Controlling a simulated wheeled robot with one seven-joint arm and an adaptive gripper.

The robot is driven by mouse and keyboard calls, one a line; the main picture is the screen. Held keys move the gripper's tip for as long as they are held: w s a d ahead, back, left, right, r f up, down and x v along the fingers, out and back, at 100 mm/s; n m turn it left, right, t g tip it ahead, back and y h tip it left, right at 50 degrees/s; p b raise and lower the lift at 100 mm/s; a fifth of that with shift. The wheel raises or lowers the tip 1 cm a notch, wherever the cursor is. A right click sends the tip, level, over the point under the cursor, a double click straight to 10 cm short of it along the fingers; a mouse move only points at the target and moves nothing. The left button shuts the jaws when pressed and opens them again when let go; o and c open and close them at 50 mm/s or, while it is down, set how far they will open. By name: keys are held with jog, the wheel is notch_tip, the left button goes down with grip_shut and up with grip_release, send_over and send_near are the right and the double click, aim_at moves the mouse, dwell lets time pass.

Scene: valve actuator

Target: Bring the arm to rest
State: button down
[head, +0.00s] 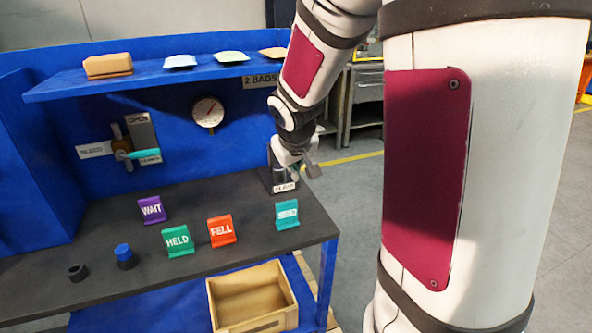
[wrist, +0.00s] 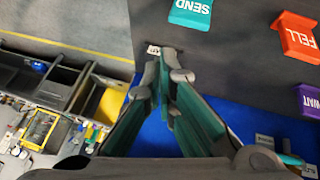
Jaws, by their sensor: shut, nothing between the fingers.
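My arm comes in from the right of the head view, its upper links large and close. My gripper (head: 311,169) is over the back right part of the bench, close in the picture to a dark labelled block (head: 281,178); whether it touches the block I cannot tell. In the wrist view the fingers (wrist: 168,62) run forward and meet near their tips, with nothing between them. The gripper is shut and empty.
The dark bench (head: 120,225) carries signs WAIT (head: 151,209), HELD (head: 178,240), FELL (head: 221,230) and SEND (head: 287,215). A gauge (head: 208,112) and teal-handled valve (head: 124,155) are on the blue back panel. A wooden crate (head: 250,299) sits below. Open floor lies right.

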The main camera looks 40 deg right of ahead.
dwell(0.7)
jog(key=s+a+r+y, duration=0.1)
jog(key=s+a+r, duration=0.2)
jog(key=s+a, duration=0.3)
jog(key=s+a+r+n+y, duration=0.1)
jog(key=s+a+r, duration=0.2)
jog(key=s+a, duration=0.3)
jog(key=s+a+r+g+y+p, duration=0.1)
jog(key=s+a+r, duration=0.2)
jog(key=s, duration=0.9)
jog(key=a, duration=0.3)
jog(key=shift+s+a+r+n+y, duration=0.25)
jog(key=shift+s+a+n+y, duration=0.05)
jog(key=shift+s+a+y, duration=0.1)
